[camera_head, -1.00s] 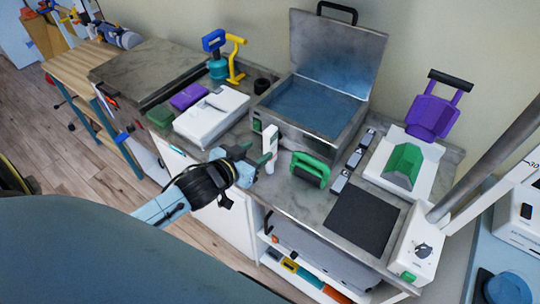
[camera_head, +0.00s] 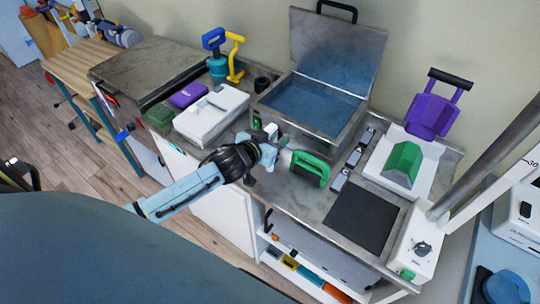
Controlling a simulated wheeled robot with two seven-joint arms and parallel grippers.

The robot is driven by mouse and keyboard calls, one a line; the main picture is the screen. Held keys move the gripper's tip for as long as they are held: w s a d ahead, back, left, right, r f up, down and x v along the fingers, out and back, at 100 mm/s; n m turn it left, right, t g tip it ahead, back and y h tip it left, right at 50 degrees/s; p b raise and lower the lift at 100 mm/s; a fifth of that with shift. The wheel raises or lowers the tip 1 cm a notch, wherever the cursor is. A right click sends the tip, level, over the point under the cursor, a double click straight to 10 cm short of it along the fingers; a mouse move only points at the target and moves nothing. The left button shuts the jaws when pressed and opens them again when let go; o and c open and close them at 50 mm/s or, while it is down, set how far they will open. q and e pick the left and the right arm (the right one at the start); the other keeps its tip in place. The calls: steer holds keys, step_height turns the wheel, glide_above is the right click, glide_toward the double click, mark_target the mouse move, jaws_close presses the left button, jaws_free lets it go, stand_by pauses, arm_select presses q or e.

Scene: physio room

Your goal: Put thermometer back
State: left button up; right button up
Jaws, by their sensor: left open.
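A slim white upright device (camera_head: 271,131), which looks like the thermometer, stands on the grey counter (camera_head: 299,205) in front of the open metal basin. Its lower part is hidden behind my left gripper. My left gripper (camera_head: 275,150) comes in from the left with its jaws open, at the device. I cannot tell whether the fingers touch it or are around it. A small dark and green item (camera_head: 257,123) sits just behind the device, partly hidden; I cannot tell what it is. My right gripper is out of view.
The open metal basin (camera_head: 313,125) stands behind. A green-handled block (camera_head: 310,168) is close on the right, with a black pad (camera_head: 362,217) beyond it. A white case (camera_head: 211,115) lies to the left. Bare counter shows between the green block and the front edge.

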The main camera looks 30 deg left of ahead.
arm_select(q)
jaws_close()
steer(key=shift+r, duration=0.1)
stand_by(0.3)
